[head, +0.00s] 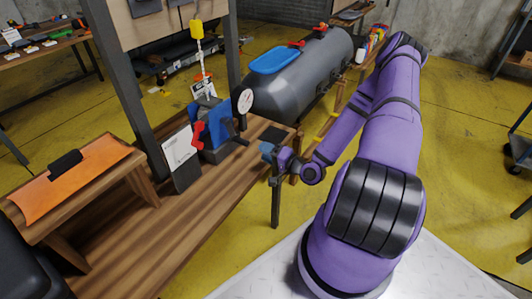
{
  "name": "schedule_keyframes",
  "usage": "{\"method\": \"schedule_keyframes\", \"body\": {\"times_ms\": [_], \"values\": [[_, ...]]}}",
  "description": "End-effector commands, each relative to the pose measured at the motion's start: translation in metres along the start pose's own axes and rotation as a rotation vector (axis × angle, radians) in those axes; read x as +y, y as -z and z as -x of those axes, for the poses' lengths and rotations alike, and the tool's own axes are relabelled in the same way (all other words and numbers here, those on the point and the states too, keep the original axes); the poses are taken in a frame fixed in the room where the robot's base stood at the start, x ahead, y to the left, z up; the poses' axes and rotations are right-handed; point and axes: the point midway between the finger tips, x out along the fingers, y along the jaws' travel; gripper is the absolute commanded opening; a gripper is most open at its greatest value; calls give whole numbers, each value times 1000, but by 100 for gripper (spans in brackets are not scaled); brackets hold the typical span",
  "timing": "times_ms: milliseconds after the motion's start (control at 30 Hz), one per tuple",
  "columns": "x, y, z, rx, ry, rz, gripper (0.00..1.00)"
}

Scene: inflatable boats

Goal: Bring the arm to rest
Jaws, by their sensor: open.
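My purple arm rises from the pale base plate, reaches away and bends back down to the left. My gripper (268,151) is at the end of it, beside the right end of the wooden bench (168,226). It points left, toward the bench. It looks small here and I see nothing held in it; its jaws are open. I cannot tell whether its tips touch anything.
A blue device (213,130) with a red handle, a round gauge (245,101) and a white-faced panel (181,153) stand left of my gripper. A grey tank (310,75) with a blue tray (275,60) lies behind. An orange sheet (75,180) covers a raised shelf at left.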

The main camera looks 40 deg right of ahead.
Motion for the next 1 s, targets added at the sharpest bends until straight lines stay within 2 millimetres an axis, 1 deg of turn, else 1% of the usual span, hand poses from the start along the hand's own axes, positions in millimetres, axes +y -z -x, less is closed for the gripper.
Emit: {"method": "schedule_keyframes", "body": {"times_ms": [667, 767, 1000], "values": [[-1, 1, -2, -16, -17, 20, 53], [-3, 4, -6, -61, -65, 73, 53], [-15, 19, -18, -225, -271, 296, 53]]}}
